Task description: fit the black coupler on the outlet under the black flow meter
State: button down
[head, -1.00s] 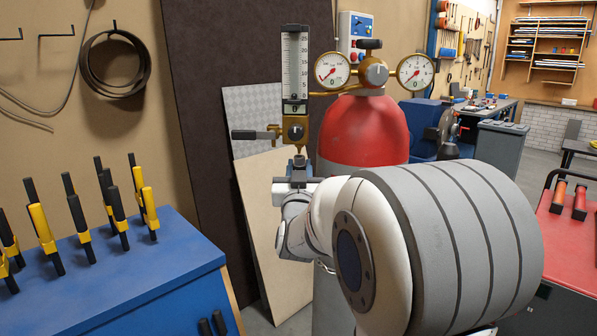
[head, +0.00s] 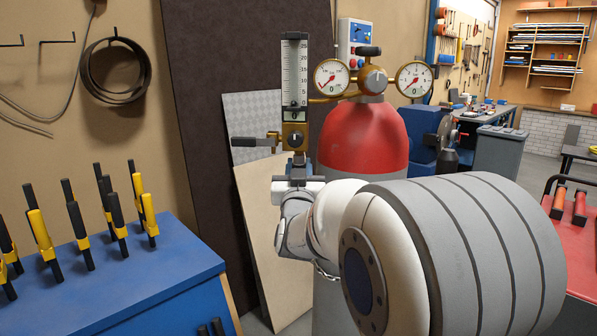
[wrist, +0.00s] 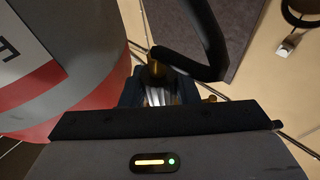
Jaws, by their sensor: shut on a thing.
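The black flow meter (head: 294,72) stands upright, with a brass valve block (head: 295,136) below its scale tube. The outlet points down from this block; its lower end is hard to make out. My gripper (head: 298,181) is directly below, shut on the coupler, a small dark grey piece (head: 298,161) upright above the jaws. Its top appears to meet the outlet's lower end; I cannot tell if it is seated. In the wrist view, metal shows between my gripper's dark jaws (wrist: 160,95), with a brass part (wrist: 156,66) and a curved black hose (wrist: 190,66) beyond.
A red-topped cylinder (head: 362,140) with two gauges stands just right of the meter. A black lever (head: 250,141) sticks out left of the valve block. Panels lean behind. A blue bench (head: 150,270) with several clamps is at the left.

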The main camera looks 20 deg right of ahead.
jog(key=shift+r, duration=0.25)
jog(key=c, duration=1)
grip_release()
jog(key=shift+c, duration=0.2)
jog(key=shift+f, duration=0.1)
jog(key=s+a+f+n+g+y+b, duration=0.1)
jog(key=s+a+f+n+g+y, duration=0.1)
jog(key=s+a+f+g+y, duration=0.35)
jog(key=s+a+f+n+g+y, duration=0.25)
jog(key=s+a+f, duration=0.4)
jog(key=f, duration=0.45)
jog(key=s+f+g, duration=0.4)
jog(key=s, duration=0.5)
jog(key=s+f+g, duration=0.3)
jog(key=s+g, duration=0.2)
jog(key=s, duration=0.4)
jog(key=shift+a+f, duration=0.15)
jog(key=shift+f, duration=0.2)
